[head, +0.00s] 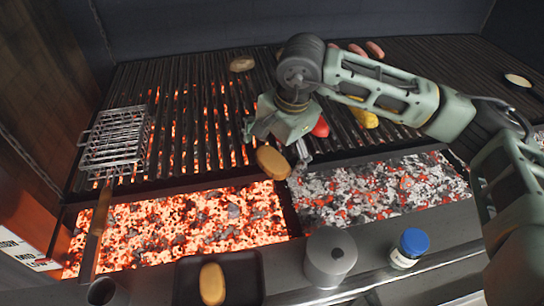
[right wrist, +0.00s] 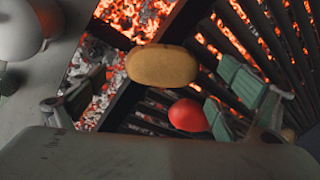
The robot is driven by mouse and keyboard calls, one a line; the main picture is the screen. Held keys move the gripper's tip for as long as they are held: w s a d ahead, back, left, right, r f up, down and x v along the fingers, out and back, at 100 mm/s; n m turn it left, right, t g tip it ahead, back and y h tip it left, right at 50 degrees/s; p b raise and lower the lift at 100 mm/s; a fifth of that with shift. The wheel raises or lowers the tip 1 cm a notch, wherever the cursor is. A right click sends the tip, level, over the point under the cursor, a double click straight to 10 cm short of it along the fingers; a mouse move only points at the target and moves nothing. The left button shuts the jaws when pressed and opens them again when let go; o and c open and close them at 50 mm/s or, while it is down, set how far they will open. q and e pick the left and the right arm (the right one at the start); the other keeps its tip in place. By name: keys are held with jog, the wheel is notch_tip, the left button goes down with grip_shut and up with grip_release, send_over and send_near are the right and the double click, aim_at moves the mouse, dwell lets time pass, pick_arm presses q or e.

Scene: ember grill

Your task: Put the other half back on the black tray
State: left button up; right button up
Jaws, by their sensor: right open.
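A tan oval half (head: 273,162) shows at the front edge of the grate, just below my right gripper (head: 277,145). In the right wrist view the half (right wrist: 161,65) appears between and beyond the fingers of the right gripper (right wrist: 165,88), which are spread wide, with visible gaps on both sides. I cannot tell whether it rests on the grate's edge. Another tan half (head: 212,284) lies on the black tray (head: 243,272) at the front, left of the middle. My left gripper is not in view.
A red tomato (head: 320,128) and a yellow pepper (head: 364,115) lie near my right arm. A wire basket (head: 115,140) is at left. A grey canister (head: 330,254) and a blue-lidded jar (head: 409,247) stand right of the tray. Glowing coals (head: 180,228) lie between grate and front ledge.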

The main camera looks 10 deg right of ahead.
aim_at(275, 159)
jog(key=shift+p+x, duration=0.45)
jog(key=shift+x, duration=1.3)
jog(key=c, duration=1.1)
jog(key=shift+r, duration=0.1)
